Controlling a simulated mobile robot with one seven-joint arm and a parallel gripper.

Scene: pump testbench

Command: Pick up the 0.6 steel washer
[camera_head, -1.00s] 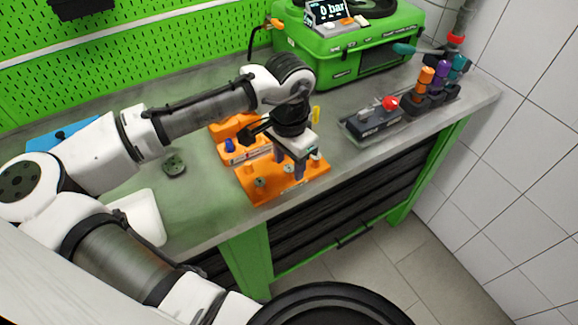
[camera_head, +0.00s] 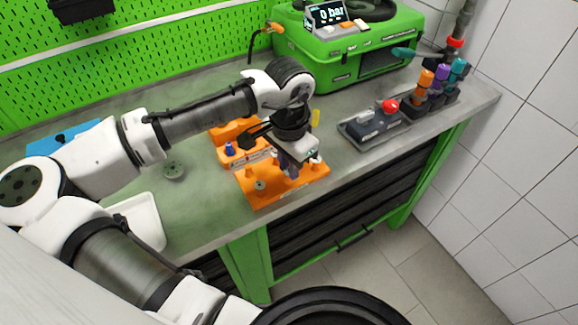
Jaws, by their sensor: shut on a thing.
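My gripper (camera_head: 287,171) points down over the orange tray (camera_head: 262,198) on the workbench. Its dark fingers are close together just above the right part of the tray, near its pegs. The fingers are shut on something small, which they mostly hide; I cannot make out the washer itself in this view. A small grey-green part (camera_head: 260,185) sits on the tray to the left of the fingers.
An orange holder with a blue item (camera_head: 229,148) stands behind the tray. A green pump case (camera_head: 345,50) is at the back. A control box with a red button (camera_head: 389,106) and coloured-handled tools (camera_head: 425,80) are at the right. A white tray (camera_head: 150,222) lies at the left.

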